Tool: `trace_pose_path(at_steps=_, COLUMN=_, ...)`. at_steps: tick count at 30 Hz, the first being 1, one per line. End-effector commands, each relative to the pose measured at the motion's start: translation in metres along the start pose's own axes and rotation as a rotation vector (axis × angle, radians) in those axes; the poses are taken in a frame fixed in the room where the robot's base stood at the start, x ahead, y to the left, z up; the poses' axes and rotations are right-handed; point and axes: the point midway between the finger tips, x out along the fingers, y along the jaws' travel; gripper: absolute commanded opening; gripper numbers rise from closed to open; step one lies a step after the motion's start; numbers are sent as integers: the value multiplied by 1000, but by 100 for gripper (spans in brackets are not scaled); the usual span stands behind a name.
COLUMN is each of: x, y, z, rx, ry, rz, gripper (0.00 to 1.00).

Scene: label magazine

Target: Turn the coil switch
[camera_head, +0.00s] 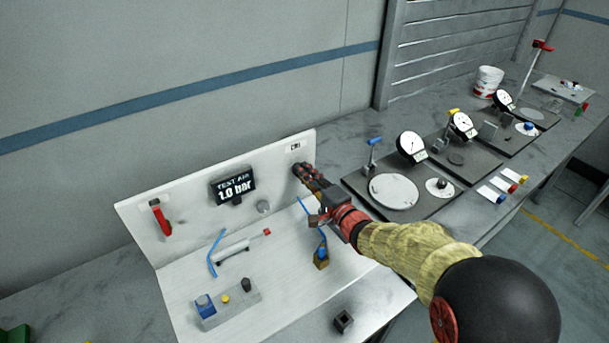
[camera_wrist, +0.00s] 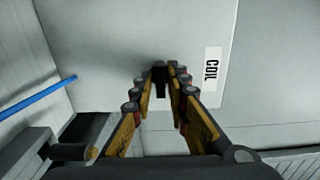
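The coil switch (camera_wrist: 160,80) is a small black knob on the white upright panel, seen in the wrist view between my two fingertips. A white label reading COIL (camera_wrist: 212,68) is beside it. My gripper (camera_wrist: 164,76) has one finger on each side of the knob, and the knob fills the narrow gap between the tips. In the head view my gripper (camera_head: 303,172) reaches the right end of the panel (camera_head: 180,195), just below the small label (camera_head: 296,147). My fingers hide the switch there. The knob's turned position is hard to read.
A display reading 1.0 bar (camera_head: 234,188), a red-handled part (camera_head: 161,217) and a grey knob (camera_head: 264,207) are on the panel. A cylinder (camera_head: 232,251) and a button block (camera_head: 232,304) are on the white base. Dial gauges (camera_head: 411,146) stand to the right.

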Motion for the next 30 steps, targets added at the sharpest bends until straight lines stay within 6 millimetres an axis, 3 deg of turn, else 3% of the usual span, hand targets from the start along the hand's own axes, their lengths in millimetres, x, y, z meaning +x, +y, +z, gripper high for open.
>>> trace_pose_path(at_steps=7, x=0, y=0, z=0, rx=0, ry=0, rz=0, gripper=0)
trace_pose_path(at_steps=23, x=0, y=1, z=0, rx=-23, ry=0, rz=1, gripper=0)
trace_pose_path(at_steps=30, x=0, y=1, z=0, rx=-139, ry=0, rz=2, gripper=0)
